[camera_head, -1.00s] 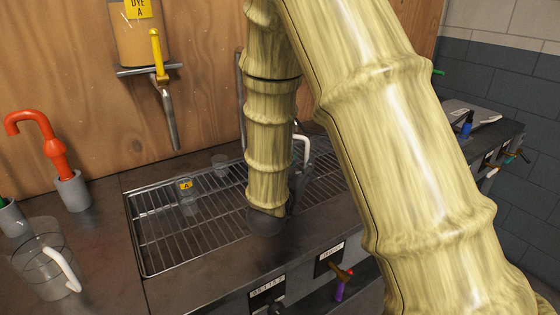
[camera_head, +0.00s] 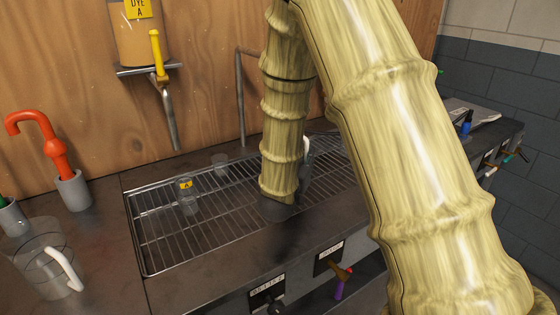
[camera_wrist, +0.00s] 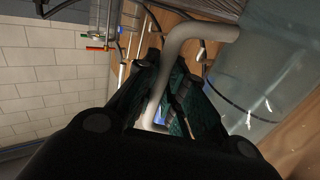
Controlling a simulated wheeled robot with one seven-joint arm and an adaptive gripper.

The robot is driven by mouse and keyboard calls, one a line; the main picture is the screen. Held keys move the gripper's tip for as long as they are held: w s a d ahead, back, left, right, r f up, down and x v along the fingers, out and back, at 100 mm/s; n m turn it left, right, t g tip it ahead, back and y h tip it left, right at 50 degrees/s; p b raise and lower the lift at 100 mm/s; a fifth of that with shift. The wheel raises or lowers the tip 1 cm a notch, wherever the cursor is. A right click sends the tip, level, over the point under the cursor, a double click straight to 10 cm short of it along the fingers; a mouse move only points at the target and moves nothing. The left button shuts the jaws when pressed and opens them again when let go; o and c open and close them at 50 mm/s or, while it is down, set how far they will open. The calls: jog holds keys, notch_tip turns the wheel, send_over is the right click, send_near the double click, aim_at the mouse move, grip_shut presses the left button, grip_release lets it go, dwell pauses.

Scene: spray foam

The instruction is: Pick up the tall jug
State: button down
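The tall jug is clear with a white handle. In the head view only its white handle (camera_head: 306,146) shows beside my forearm; the rest is hidden. In the wrist view the clear jug body (camera_wrist: 292,65) fills the upper right, and its handle (camera_wrist: 178,52) runs down between the two dark teal fingers of my gripper (camera_wrist: 168,78). The fingers lie close on both sides of the handle; whether they press on it is unclear. In the head view my gripper is mostly hidden behind my arm, low over the rack.
A wire rack (camera_head: 160,245) holds a small clear cup with a yellow label (camera_head: 187,196) and another small cup (camera_head: 220,164). Another clear jug with a white handle (camera_head: 65,268) stands at the left. A dye dispenser (camera_head: 140,40) hangs above. A metal pipe (camera_head: 241,100) rises behind the rack.

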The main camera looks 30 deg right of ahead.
aim_at(307, 148)
jog(key=shift+r, duration=0.15)
dwell(0.5)
jog(key=shift+r, duration=1.5)
jog(key=shift+s+r, duration=0.15)
jog(key=s+a+r+p, duration=0.1)
jog(key=s+a, duration=0.2)
jog(key=s, duration=0.7)
jog(key=shift+a+r, duration=0.15)
jog(key=shift+s+p, duration=0.1)
jog(key=shift+p, duration=0.2)
